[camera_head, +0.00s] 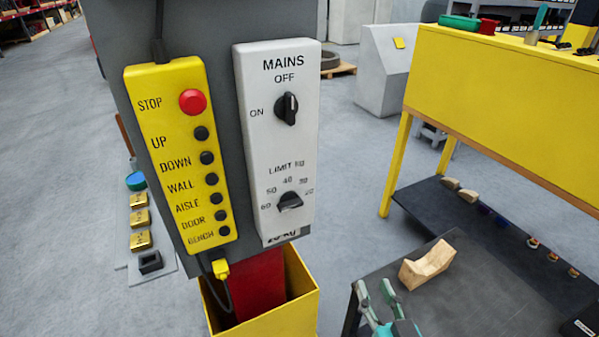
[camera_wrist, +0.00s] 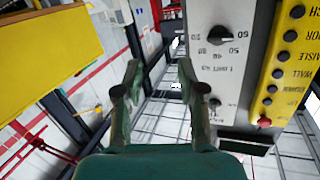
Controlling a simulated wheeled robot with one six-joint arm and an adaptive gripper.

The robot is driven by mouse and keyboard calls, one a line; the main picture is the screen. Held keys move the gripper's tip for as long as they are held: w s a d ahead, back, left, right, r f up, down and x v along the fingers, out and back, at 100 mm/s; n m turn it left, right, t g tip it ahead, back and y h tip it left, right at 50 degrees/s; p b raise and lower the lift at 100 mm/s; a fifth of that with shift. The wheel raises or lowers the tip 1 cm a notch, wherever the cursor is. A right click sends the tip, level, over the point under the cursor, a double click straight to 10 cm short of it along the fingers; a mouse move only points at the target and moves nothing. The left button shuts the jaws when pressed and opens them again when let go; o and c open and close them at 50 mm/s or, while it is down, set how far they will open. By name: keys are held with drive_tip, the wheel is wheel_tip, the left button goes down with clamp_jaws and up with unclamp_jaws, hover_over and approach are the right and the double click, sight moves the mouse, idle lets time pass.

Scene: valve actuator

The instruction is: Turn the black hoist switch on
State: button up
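The black MAINS switch (camera_head: 287,108) is a rotary knob on the white control box (camera_head: 250,150). Its pale mark points up at OFF; ON is printed to its left. My gripper (camera_head: 376,288) is at the bottom of the head view, low and right of the box, with its fingers apart and nothing between them. In the wrist view my gripper (camera_wrist: 160,75) is also open and empty. The white box (camera_wrist: 240,15) is there to its right, turned around, and the MAINS switch (camera_wrist: 214,103) shows small beside the right finger, apparently partly hidden.
A black LIMIT KG dial (camera_head: 290,201) sits below the switch. A yellow pendant (camera_head: 140,92) with a red STOP button and several black buttons hangs left. A yellow bin (camera_head: 304,313) stands below. A dark table (camera_head: 470,300) with a wooden block (camera_head: 427,264) is at right.

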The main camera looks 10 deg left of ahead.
drive_tip(key=w+a+r+n+y, duration=0.1)
drive_tip(key=w+a+r+y, duration=0.15)
drive_tip(key=r, duration=0.45)
drive_tip(key=w+a+r+n+y, duration=0.1)
drive_tip(key=w+a+r, duration=0.3)
drive_tip(key=r, duration=0.3)
drive_tip(key=n+g+y, duration=0.1)
drive_tip(key=n+y, duration=0.1)
drive_tip(key=n, duration=0.1)
approach(293, 113)
drive_tip(key=x, duration=0.9)
clamp_jaws()
